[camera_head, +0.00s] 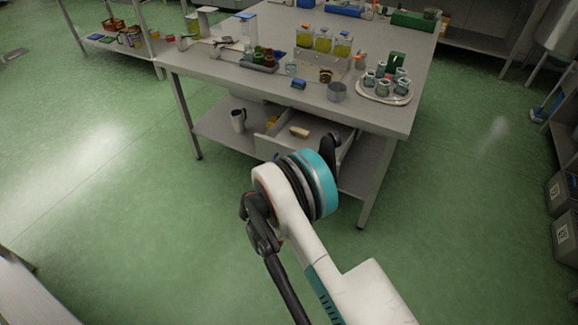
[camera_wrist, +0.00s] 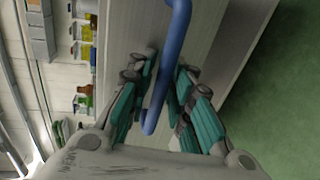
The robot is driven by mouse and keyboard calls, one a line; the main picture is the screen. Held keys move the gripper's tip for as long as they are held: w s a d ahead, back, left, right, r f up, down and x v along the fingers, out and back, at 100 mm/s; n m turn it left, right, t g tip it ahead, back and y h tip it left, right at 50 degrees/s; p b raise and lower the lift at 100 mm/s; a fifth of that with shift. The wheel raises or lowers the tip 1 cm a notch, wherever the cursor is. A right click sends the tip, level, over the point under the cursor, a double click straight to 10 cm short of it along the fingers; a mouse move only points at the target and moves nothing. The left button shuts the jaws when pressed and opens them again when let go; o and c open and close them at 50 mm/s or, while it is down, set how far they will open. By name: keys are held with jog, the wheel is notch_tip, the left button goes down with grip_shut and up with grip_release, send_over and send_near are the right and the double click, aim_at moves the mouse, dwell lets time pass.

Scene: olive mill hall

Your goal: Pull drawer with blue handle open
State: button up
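The drawer (camera_head: 318,127) under the grey worktable stands pulled out in the head view, its inside showing. My arm hides part of its front. In the wrist view, the blue handle (camera_wrist: 176,40) runs steeply down in front of the pale drawer front (camera_wrist: 213,40). My gripper (camera_wrist: 167,72) has its teal-padded fingers on both sides of the handle, close against it, and appears shut on it. In the head view my wrist covers the gripper.
A light brown block (camera_head: 299,131) lies in the drawer. A dark mug (camera_head: 238,120) stands on the lower shelf to the left. The worktable (camera_head: 215,70) carries jars and a round tray (camera_head: 366,94).

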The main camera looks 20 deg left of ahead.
jog(key=v, duration=1.2)
dwell(0.4)
